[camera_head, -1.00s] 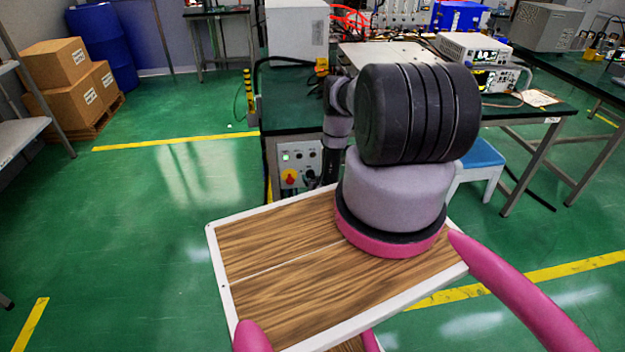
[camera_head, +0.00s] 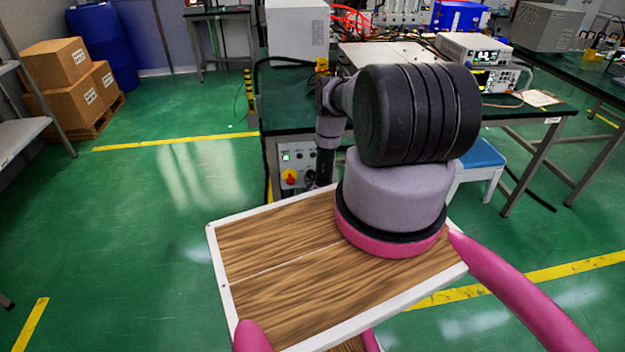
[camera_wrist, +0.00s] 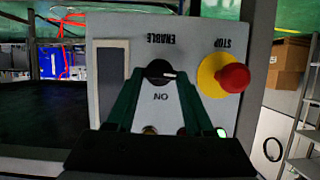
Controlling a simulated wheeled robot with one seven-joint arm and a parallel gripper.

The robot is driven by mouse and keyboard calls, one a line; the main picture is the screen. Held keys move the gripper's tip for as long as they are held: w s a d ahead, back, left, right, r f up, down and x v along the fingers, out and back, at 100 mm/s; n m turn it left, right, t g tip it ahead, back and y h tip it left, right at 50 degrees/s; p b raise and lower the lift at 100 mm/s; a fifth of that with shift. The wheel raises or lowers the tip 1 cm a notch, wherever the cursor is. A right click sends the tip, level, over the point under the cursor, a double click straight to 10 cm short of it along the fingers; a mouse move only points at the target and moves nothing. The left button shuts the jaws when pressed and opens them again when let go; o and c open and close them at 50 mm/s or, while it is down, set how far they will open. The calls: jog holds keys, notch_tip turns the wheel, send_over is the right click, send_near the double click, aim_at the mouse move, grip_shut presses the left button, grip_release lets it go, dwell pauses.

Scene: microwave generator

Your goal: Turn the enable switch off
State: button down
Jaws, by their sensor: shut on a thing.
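The enable switch (camera_wrist: 158,70) is a black round knob on a light grey panel (camera_wrist: 105,22). In the wrist view the panel appears upside down, with "ENABLE" above the knob and "ON" below it. The knob's white mark points right, roughly level. My gripper (camera_wrist: 160,82) has its two dark green fingers on either side of the knob, shut on it. In the head view the panel (camera_head: 284,146) is on the bench front, and my arm hides the knob and gripper.
A red stop button (camera_wrist: 233,78) on a yellow ring sits just right of the knob in the wrist view. A dark rectangular slot (camera_wrist: 112,75) is to its left. A green light (camera_head: 286,157) is lit on the panel. The dark bench (camera_head: 290,115) overhangs the panel.

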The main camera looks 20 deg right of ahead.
dwell(0.3)
jog(key=shift+c, duration=1.4)
grip_release()
jog(key=v, duration=1)
jog(key=shift+s+a+r, duration=0.2)
jog(key=shift+s+a, duration=0.05)
jog(key=shift+s, duration=0.05)
